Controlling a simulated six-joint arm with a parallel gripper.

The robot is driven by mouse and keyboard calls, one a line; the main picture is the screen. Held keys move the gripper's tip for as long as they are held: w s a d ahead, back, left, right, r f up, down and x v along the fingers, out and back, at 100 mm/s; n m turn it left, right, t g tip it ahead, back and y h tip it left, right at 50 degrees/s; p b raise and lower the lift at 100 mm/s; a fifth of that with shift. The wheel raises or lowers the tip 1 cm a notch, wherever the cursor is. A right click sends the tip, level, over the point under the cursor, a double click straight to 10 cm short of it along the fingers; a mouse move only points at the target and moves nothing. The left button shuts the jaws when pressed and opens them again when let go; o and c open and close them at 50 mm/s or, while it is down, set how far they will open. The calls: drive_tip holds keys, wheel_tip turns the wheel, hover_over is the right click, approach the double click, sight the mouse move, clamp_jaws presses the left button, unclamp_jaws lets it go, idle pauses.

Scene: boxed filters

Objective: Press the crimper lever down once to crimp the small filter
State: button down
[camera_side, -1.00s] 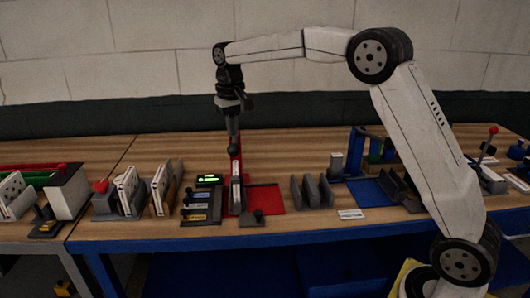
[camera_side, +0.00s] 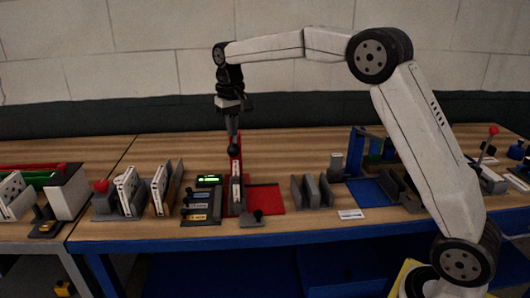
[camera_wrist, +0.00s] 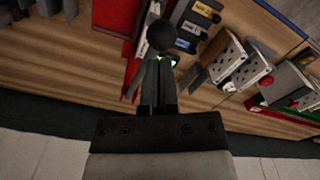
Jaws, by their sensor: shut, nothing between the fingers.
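The crimper is a red stand (camera_side: 236,207) with a tall upright part, on the bench below my gripper. A black ball knob (camera_side: 234,151), which looks like the end of its lever, is raised near the top of the stand. My gripper (camera_side: 233,142) points down right above this knob, fingers shut and empty. In the wrist view the knob (camera_wrist: 161,36) sits just beyond my shut fingertips (camera_wrist: 158,62). It looks very close to them, but I cannot tell whether they touch. I cannot make out the small filter in the crimper.
A control panel (camera_side: 196,207) with labelled buttons and a green display (camera_side: 208,180) stands just left of the crimper. White filters (camera_side: 126,190) stand in grey holders further left. A grey slotted rack (camera_side: 311,192) is to the right. A smaller black knob (camera_side: 258,215) sits in front.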

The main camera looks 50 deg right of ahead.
drive_tip(key=shift+f, duration=0.7)
drive_tip(key=shift+f, duration=0.35)
